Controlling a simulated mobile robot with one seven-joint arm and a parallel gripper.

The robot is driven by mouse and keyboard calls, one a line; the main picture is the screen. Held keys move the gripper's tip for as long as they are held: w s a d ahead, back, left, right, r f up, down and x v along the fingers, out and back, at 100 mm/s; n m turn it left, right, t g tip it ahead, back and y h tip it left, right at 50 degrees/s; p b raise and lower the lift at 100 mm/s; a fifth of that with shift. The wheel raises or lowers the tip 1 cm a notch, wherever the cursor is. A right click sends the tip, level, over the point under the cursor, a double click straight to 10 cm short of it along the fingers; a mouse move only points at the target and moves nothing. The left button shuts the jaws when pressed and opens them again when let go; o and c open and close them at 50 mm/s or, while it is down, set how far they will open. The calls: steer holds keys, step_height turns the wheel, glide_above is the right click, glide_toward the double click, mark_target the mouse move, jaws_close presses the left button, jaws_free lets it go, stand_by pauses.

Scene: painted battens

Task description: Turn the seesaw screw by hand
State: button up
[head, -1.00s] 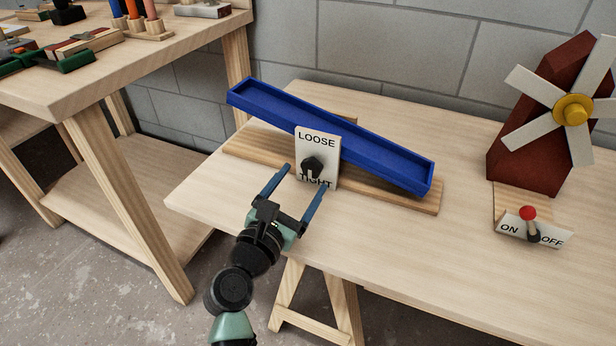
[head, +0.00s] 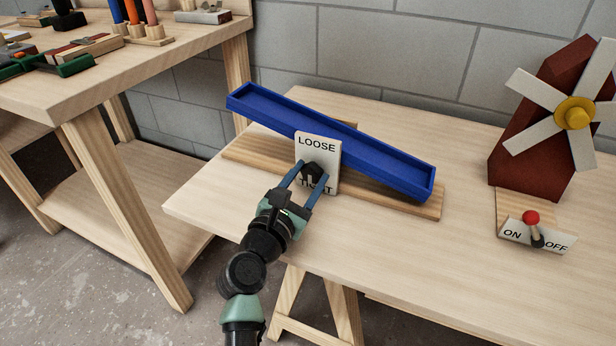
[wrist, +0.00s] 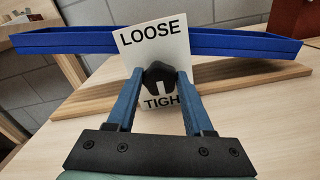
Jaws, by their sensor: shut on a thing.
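The seesaw is a blue trough (head: 330,143) on a wooden base (head: 400,200), tilted with its left end up and right end down in the head view. The trough also shows in the wrist view (wrist: 240,45). A white plate (head: 330,152) on its front reads LOOSE above and TIGHT below. The black screw knob (wrist: 158,78) sits in the middle of the plate, with a white mark pointing down toward TIGHT. My gripper (head: 312,180) is shut on the knob, one blue finger on each side of it. The fingers partly hide the knob in the head view.
A red windmill (head: 535,140) with an ON/OFF lever (head: 533,220) stands to the right on the same table (head: 420,260). A higher bench (head: 110,90) with several items is at the left. The tabletop between seesaw and windmill is clear.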

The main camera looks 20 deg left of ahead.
jaws_close()
